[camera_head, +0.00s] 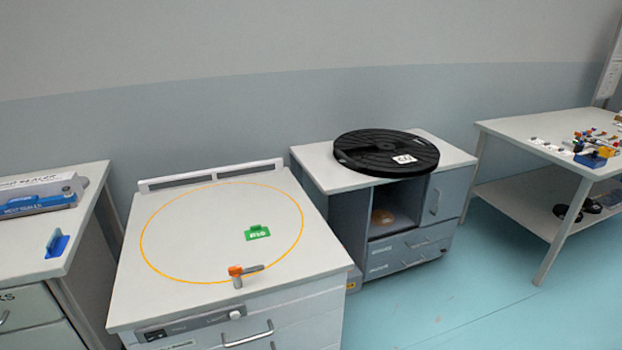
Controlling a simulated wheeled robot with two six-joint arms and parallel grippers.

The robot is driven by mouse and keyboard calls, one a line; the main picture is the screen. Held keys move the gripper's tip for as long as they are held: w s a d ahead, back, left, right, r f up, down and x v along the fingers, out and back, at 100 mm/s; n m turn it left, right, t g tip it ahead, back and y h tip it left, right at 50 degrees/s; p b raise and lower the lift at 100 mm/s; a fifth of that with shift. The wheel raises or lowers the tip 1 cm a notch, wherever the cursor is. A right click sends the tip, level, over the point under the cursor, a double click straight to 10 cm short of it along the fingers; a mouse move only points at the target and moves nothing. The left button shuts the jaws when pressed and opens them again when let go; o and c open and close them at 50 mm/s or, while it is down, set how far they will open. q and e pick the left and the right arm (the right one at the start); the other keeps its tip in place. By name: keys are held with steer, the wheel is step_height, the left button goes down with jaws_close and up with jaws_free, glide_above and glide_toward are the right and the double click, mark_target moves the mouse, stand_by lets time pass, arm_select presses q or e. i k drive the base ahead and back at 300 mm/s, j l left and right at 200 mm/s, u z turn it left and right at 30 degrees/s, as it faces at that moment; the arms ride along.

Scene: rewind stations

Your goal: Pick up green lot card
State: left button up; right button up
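The green lot card (257,233) lies on the white top of the middle cabinet (160,296), inside the right part of an orange ring marked on that top. It has white lettering and a small raised tab at its back edge. Neither of my grippers shows in the head view.
An orange-and-grey tool (240,273) sits on the ring's front edge, near the card. A blue card (57,242) stands on the left counter. A black reel (386,152) lies on the right cabinet. A table (522,128) with small coloured parts stands far right. Floor is clear in front right.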

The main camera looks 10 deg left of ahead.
mark_target(255, 232)
steer(key=u, duration=0.3)
steer(key=i+l+u, duration=0.2)
steer(key=u, duration=0.2)
steer(key=i+l+u, duration=0.15)
steer(key=l+u, duration=0.3)
steer(key=i+l+u, duration=0.15)
steer(key=u, duration=0.25)
steer(key=l+u, duration=0.45)
